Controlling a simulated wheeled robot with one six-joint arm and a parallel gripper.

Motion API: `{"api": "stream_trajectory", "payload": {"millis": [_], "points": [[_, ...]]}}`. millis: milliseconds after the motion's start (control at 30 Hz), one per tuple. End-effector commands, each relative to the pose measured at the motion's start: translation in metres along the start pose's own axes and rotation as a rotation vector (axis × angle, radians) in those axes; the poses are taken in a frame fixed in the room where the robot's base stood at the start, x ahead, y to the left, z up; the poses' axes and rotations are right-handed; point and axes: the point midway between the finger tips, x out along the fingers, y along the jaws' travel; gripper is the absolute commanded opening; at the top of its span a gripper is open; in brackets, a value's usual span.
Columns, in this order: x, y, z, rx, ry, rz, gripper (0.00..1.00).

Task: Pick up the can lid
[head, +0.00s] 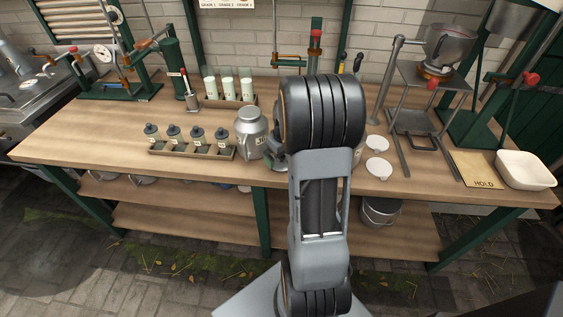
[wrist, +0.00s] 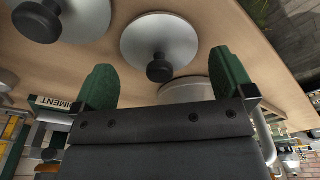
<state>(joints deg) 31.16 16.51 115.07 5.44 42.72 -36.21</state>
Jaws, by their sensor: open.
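In the wrist view, a pale grey round lid with a black knob (wrist: 157,42) lies on the wooden bench top. A second, similar lid (wrist: 88,14) shows at the upper left, cut by the frame edge. My gripper (wrist: 165,80) is open, with green fingertips on either side of the nearer lid's knob in the picture. Nothing is held, and I cannot tell the height gap. In the head view my arm hides the gripper. A metal can (head: 250,132) stands left of my arm. I cannot tell which lid is the can's.
White discs (head: 377,143) (head: 379,168) lie right of my arm. A tray of dark-capped bottles (head: 192,151) is left of the can. A HOLD board (head: 483,169) and white bowl (head: 525,170) sit at the right end. The bench's left front (head: 90,148) is clear.

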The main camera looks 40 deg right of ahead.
Motion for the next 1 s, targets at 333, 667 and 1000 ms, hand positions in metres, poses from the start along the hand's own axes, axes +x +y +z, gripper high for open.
{"api": "stream_trajectory", "payload": {"millis": [333, 667, 1000], "points": [[0.025, 0.0, 0.0, 0.0, 0.001, 0.0, 1.0], [0.024, 0.0, 0.0, 0.0, 0.001, 0.0, 0.84], [0.024, 0.0, 0.0, 0.0, 0.001, 0.0, 0.62]]}}
